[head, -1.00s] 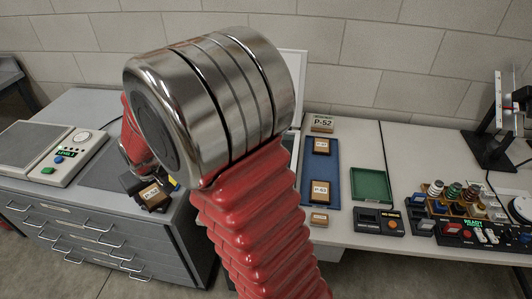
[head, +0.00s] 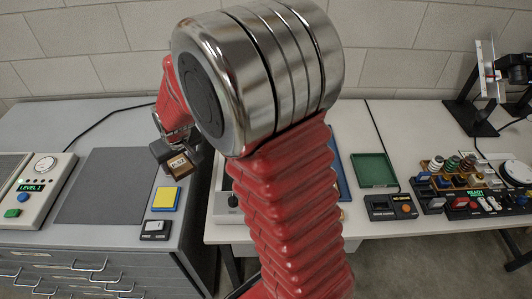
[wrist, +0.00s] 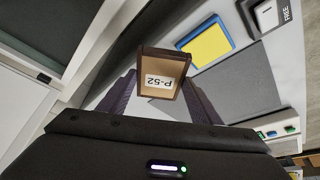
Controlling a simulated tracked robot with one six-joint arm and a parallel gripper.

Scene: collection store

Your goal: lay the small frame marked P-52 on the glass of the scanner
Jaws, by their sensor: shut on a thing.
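The small brown frame marked P-52 (wrist: 162,72) is between the two dark fingers of my gripper (wrist: 160,92). Its label reads upside down in the wrist view. In the head view, my gripper (head: 177,160) holds the frame (head: 179,164) up above the grey cabinet's right side, behind the yellow pad. A dark panel with a pale border (wrist: 42,32) at the wrist view's upper left looks like the scanner's glass; the frame is apart from it.
A yellow-and-blue pad (head: 165,199) and a small switch box (head: 156,229) lie near the cabinet's right edge. A grey mat (head: 105,186) is bare. A LEVEL unit (head: 38,195) stands left. A green tray (head: 374,170) and several small devices stand on the right bench.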

